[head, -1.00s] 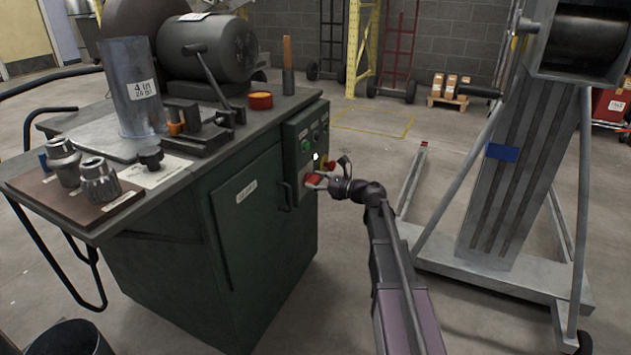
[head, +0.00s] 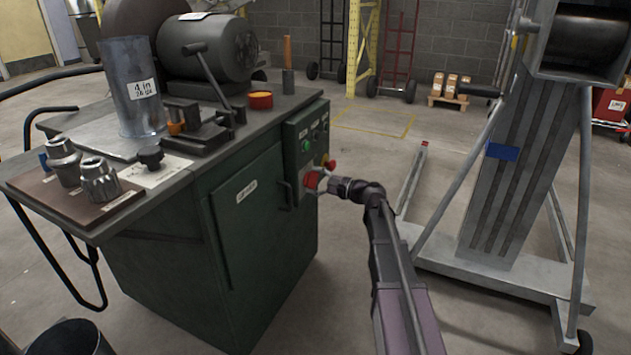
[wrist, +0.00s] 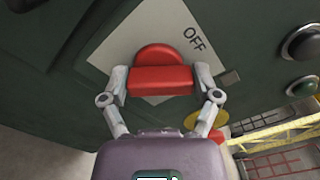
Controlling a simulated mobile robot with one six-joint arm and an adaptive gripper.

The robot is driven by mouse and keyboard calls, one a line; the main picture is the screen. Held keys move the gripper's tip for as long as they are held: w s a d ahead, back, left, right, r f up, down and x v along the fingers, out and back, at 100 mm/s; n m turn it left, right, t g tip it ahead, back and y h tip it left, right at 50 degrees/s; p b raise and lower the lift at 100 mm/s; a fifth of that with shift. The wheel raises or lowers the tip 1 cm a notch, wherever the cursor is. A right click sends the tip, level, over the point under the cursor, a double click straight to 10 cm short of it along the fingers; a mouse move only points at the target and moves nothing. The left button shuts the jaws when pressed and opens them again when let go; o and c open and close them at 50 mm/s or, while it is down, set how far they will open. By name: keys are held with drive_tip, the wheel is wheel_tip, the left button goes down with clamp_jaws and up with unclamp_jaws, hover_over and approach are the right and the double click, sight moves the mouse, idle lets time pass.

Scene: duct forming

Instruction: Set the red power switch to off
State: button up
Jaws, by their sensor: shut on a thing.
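The red power switch (head: 312,181) is on the control panel at the right end of the green machine cabinet. In the wrist view the switch (wrist: 160,78) is a red rotary knob with a raised bar, set on a pale plate. The word OFF is printed on the plate, up and to the right of the knob. My gripper (wrist: 160,83) is shut on the knob's bar, one finger at each end. In the head view my gripper (head: 322,183) is at the panel and partly covers the switch. The knob's pointer mark is not visible.
Green and dark buttons (head: 306,145) and a red button on yellow (head: 329,164) sit just above the switch. The cabinet handle (head: 286,195) is to its left. A grey steel lift frame (head: 500,180) stands to the right, with open floor between.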

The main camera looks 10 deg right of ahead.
drive_tip(key=n, duration=0.4)
drive_tip(key=shift+s+a+f, duration=0.1)
drive_tip(key=shift+s+a, duration=0.1)
drive_tip(key=shift+n, duration=1.8)
drive_tip(key=o, duration=1)
drive_tip(key=shift+c, duration=0.2)
drive_tip(key=shift+d, duration=0.1)
drive_tip(key=shift+s+d, duration=0.15)
drive_tip(key=shift+d, duration=0.15)
drive_tip(key=v, duration=1.1)
